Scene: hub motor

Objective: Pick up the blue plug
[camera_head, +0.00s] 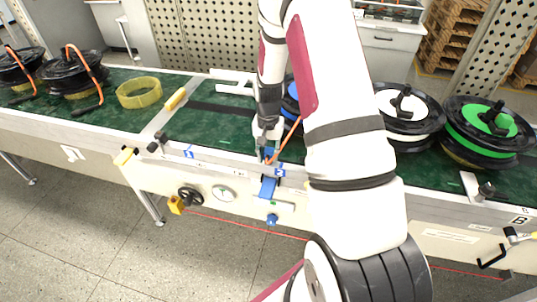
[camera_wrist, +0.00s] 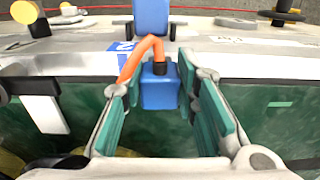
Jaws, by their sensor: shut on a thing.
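The blue plug (camera_wrist: 160,93) is a small block with a dark collar, and an orange cable (camera_wrist: 139,58) rises from it and bends down to the left in the wrist view. My gripper (camera_wrist: 160,76) is shut on the plug, with a green-padded finger on each side. In the head view my gripper (camera_head: 267,150) is low over the front edge of the conveyor, and the orange cable (camera_head: 289,138) runs up to the right from it. The plug is mostly hidden by the fingers there. My arm covers much of the hub motor behind it.
The green conveyor (camera_head: 230,122) carries black reels at left, a yellow ring (camera_head: 139,92), a white-centred reel (camera_head: 408,106) and a green reel (camera_head: 490,125). A blue bracket (camera_head: 268,187) hangs on the front panel below my gripper. A dial and black knob (camera_head: 190,197) are left of it.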

